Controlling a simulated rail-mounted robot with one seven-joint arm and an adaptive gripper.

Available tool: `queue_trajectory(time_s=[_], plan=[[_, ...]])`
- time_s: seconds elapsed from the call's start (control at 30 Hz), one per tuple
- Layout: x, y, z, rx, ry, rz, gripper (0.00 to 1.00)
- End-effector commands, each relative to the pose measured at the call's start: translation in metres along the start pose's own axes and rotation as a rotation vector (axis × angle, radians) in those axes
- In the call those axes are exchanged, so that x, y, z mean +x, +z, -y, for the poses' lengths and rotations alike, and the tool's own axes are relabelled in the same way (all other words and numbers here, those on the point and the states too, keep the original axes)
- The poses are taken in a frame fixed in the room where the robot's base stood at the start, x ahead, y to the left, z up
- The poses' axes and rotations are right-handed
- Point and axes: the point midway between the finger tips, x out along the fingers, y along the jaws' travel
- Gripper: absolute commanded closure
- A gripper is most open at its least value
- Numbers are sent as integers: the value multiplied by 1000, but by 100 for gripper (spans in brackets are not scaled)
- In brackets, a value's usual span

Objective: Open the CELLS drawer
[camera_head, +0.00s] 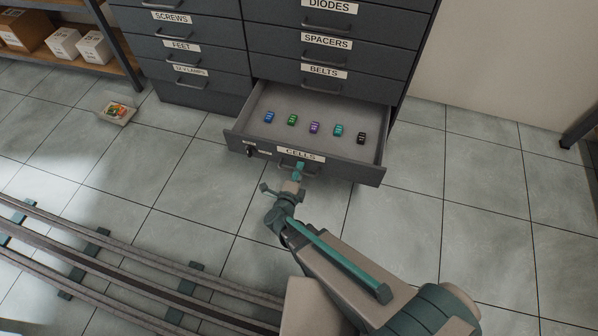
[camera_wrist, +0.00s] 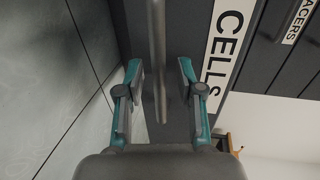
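The CELLS drawer (camera_head: 372,174) is pulled well out of the dark cabinet, at the bottom of its right column. Several small coloured cells (camera_head: 314,128) stand in a row inside it. Its white CELLS label (camera_head: 301,155) is on the front; the label (camera_wrist: 228,35) also shows in the wrist view. My gripper (camera_head: 298,171) is at the drawer front, just below the label. In the wrist view its two fingers (camera_wrist: 160,73) are apart, with the grey bar handle (camera_wrist: 157,35) running between them and visible gaps on both sides.
Closed drawers marked BELTS (camera_head: 325,71) and SPACERS (camera_head: 326,41) are above. A key-like dark piece (camera_head: 251,152) is on the drawer front's left. A small tray (camera_head: 116,112) lies on the floor at left. Rails (camera_head: 100,255) cross the lower left. Tiled floor is clear at right.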

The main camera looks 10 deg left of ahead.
Motion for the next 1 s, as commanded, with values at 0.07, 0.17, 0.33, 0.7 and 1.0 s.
queue_trajectory(time_s=[0.07, 0.17, 0.33, 0.7, 1.0], plan=[[0, 0, 0, 0, 0, 0, 63], [0, 0, 0, 0, 0, 1, 63], [-9, 0, 0, -1, 0, 3, 63], [-67, 0, 1, -2, 1, 4, 63], [-107, 0, 0, 0, 1, 3, 63]])
